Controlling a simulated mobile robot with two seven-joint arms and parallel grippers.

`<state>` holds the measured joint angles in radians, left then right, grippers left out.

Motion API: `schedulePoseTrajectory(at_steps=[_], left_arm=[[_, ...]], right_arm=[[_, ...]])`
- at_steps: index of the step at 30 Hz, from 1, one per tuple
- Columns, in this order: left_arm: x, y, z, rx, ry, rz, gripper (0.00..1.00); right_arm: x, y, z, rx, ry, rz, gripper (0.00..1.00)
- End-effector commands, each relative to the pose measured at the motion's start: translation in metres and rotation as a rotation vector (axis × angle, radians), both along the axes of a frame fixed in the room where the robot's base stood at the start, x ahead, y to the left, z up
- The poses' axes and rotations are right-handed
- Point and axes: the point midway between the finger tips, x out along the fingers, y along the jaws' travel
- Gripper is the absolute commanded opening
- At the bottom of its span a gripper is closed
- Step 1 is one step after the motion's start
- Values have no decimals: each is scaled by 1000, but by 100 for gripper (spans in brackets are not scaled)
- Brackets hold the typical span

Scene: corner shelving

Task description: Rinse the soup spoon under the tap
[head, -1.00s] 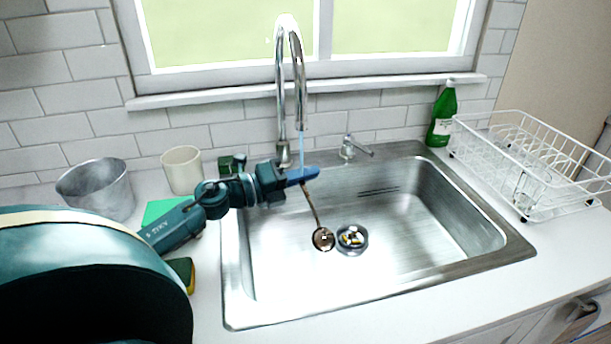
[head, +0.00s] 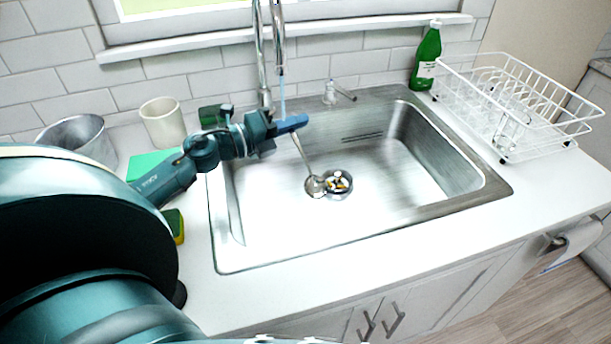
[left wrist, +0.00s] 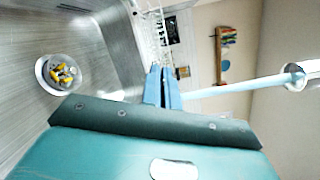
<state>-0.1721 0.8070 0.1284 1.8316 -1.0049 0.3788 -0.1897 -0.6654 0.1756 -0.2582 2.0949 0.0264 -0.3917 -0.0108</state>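The soup spoon (head: 314,184) hangs bowl-down from my left gripper, its bowl over the sink basin just left of the drain strainer in the head view. My left gripper (head: 291,124) is shut on the spoon's handle, at the back of the sink near the tap. In the left wrist view its blue fingers (left wrist: 163,86) are close together, and the spoon is hidden. The tap (head: 261,60) is running; a thin blue stream (head: 283,92) falls at the fingers. The stream also crosses the left wrist view (left wrist: 225,90). My right gripper is not in view.
The sink's drain strainer (head: 338,182) holds yellow bits. A white dish rack (head: 520,100) and green bottle (head: 427,60) stand right of the sink. A metal pot (head: 80,140), cream cup (head: 163,122) and yellow-green sponge (head: 174,225) are on the left. The front counter strip is clear.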

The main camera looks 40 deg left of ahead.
Motion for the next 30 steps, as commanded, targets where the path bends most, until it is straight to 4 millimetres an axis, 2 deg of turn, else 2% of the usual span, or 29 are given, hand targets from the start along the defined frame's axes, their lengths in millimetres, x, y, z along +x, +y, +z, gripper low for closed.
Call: schedulePoseTrajectory(at_steps=[15, 24, 30], left_arm=[[-29, -32, 3, -2, 1, -1, 0], [-44, -50, 2, -1, 0, -1, 0], [-48, -54, 1, -1, 0, 0, 0]], right_arm=[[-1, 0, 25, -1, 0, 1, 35], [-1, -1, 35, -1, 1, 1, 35], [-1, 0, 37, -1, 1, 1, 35]])
